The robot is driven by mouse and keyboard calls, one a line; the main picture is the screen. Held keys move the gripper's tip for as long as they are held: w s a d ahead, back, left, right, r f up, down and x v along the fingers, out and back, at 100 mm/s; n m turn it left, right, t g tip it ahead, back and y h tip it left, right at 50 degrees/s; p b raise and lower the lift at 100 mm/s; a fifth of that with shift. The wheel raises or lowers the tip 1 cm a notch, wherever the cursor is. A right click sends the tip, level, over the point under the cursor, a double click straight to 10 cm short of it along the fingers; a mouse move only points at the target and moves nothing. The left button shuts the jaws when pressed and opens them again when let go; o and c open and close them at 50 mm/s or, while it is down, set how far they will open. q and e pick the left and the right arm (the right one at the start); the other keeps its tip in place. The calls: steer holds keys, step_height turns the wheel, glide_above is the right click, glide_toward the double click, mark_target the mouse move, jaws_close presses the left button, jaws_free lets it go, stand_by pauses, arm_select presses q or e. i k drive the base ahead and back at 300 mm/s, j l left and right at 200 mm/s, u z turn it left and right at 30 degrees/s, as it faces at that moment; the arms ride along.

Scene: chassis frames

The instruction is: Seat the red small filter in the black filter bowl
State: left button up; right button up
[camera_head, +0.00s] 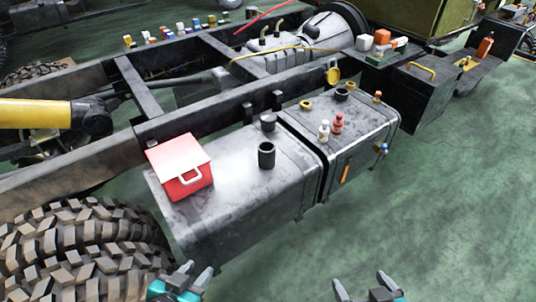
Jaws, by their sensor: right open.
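A small red filter-like piece (338,123) stands upright on the right-hand grey tank, beside a similar white one (323,131). An open-topped black cylinder (266,156), which looks like the filter bowl, stands on the left-hand tank. A smaller black open ring (341,95) sits further back on the right tank, so I cannot be fully sure which is the bowl. My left gripper (195,271) is at the bottom edge, left of centre, fingers apart and empty. My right gripper (361,282) is at the bottom edge, right of centre, open and empty. Both are apart from the pieces.
A red box with a white lid (178,153) sits on the left tank (235,205). Brass-coloured caps and a black cap (268,121) rise from the tanks. A large tyre (80,255) fills the lower left. The green floor (450,180) at right is clear.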

mark_target(266, 149)
steer(key=i+l, duration=0.95)
